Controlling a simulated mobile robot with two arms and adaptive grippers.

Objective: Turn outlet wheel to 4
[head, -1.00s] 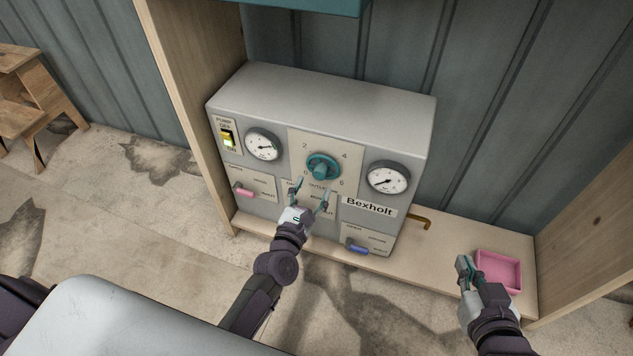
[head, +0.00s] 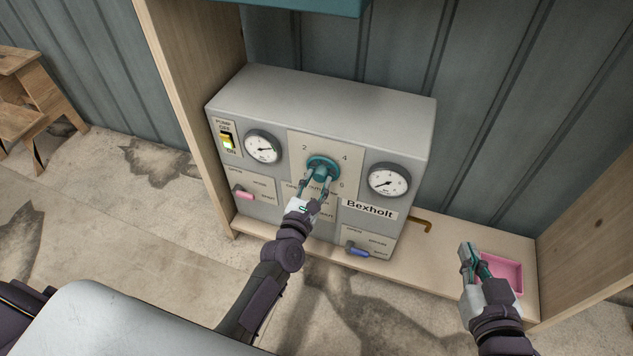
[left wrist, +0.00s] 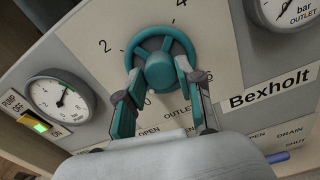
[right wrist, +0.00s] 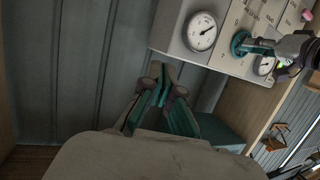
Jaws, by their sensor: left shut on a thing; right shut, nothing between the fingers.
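The teal outlet wheel (head: 322,166) sits on the front of the grey Bexholt panel, with a dial marked 0, 2, 4 and 6 around it. It also shows in the left wrist view (left wrist: 160,70). I cannot make out which number it is set to. My left gripper (head: 317,182) reaches it from below and is shut on it, one finger on each side of the hub's lower part. My right gripper (head: 471,256) is shut and empty, off to the right near the pink tray and away from the panel.
Gauges flank the wheel, left (head: 263,147) and right (head: 388,180). A lit pump switch (head: 227,141), a pink lever (head: 243,195) and a blue lever (head: 358,251) are on the panel. A pink tray (head: 508,270) and a brass pipe (head: 423,223) are at the right. Wooden uprights stand either side.

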